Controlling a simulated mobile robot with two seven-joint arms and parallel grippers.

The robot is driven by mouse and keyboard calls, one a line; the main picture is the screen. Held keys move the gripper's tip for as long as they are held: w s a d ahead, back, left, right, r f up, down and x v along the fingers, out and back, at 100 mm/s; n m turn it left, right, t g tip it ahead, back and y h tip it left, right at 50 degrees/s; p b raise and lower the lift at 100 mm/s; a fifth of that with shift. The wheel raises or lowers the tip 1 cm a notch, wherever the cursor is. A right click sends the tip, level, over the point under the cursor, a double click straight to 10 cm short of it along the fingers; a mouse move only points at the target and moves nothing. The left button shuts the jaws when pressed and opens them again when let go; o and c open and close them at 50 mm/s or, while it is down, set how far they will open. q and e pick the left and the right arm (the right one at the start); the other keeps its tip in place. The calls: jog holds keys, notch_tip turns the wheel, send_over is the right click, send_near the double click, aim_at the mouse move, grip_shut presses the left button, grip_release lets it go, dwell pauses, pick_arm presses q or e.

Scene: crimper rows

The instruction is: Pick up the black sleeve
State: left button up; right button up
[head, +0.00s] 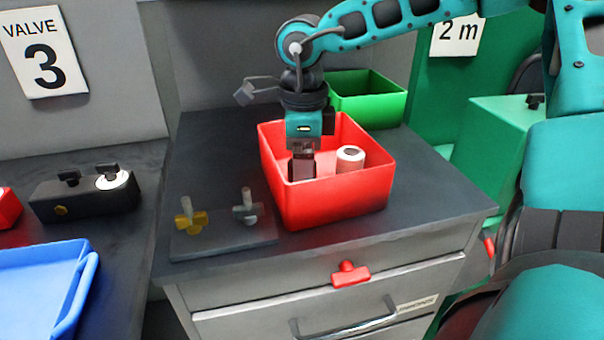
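The arm coming in from the upper right ends in my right gripper (302,172), which points down into the red bin (335,210) on the cabinet top. The fingers are small and dark against the bin's inside. I cannot tell whether they are open or shut, or whether the dark shape at their tips includes the black sleeve. A white cylindrical piece with a dark opening (350,160) stands in the bin, just right of the gripper. No separate black sleeve can be made out; the bin's front wall hides its floor. My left gripper is not in view.
A green bin (375,98) stands behind the red one. A plate (225,240) with yellow and grey valve-like fittings lies to the left. A red fitting (350,274) is at the cabinet front. A blue tray (40,290) and a black box (85,198) are at left.

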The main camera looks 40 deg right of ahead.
jog(key=c, duration=1)
